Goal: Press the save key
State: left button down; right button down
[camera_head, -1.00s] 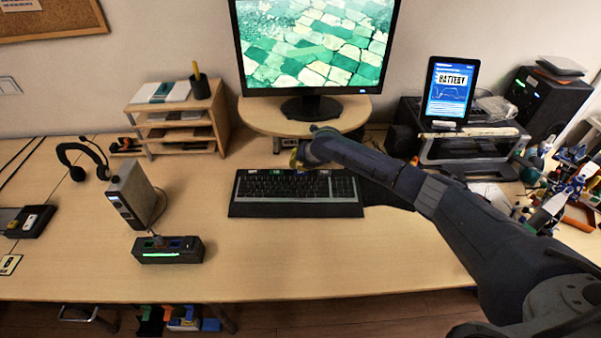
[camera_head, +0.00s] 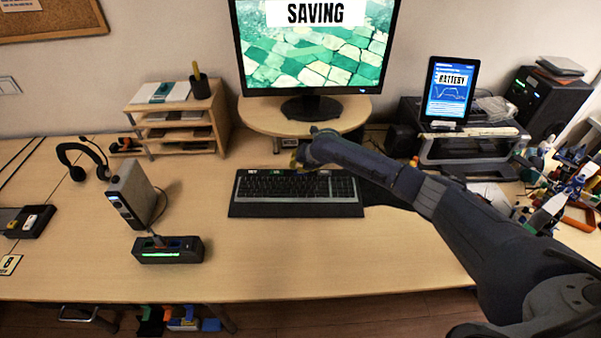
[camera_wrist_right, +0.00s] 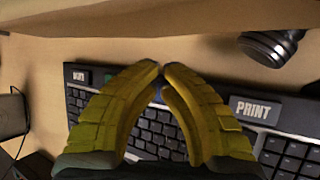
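The black keyboard (camera_head: 296,210) lies on the desk below the monitor. Large labelled keys run along its back edge. The right wrist view shows a PRINT key (camera_wrist_right: 258,109) at the right and a small-looking labelled key (camera_wrist_right: 80,77) at the left. I cannot make out a save key; my fingers cover the stretch between these two. My right gripper (camera_wrist_right: 161,70) has yellow fingers with tips together, over the keyboard's back edge and holding nothing visible. It also shows in the head view (camera_head: 296,158). The monitor (camera_head: 314,65) reads SAVING. My left gripper is out of view.
A tablet reading BATTERY (camera_head: 448,92) stands on a printer-like device (camera_head: 470,150) at the right. A grey box (camera_head: 132,195) and a black device with a green light (camera_head: 168,251) stand left of the keyboard. The desk in front of the keyboard is clear.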

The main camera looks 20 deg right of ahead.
dwell(0.4)
jog(key=shift+r, duration=0.75)
jog(key=shift+r, duration=0.15)
jog(key=shift+r, duration=2.35)
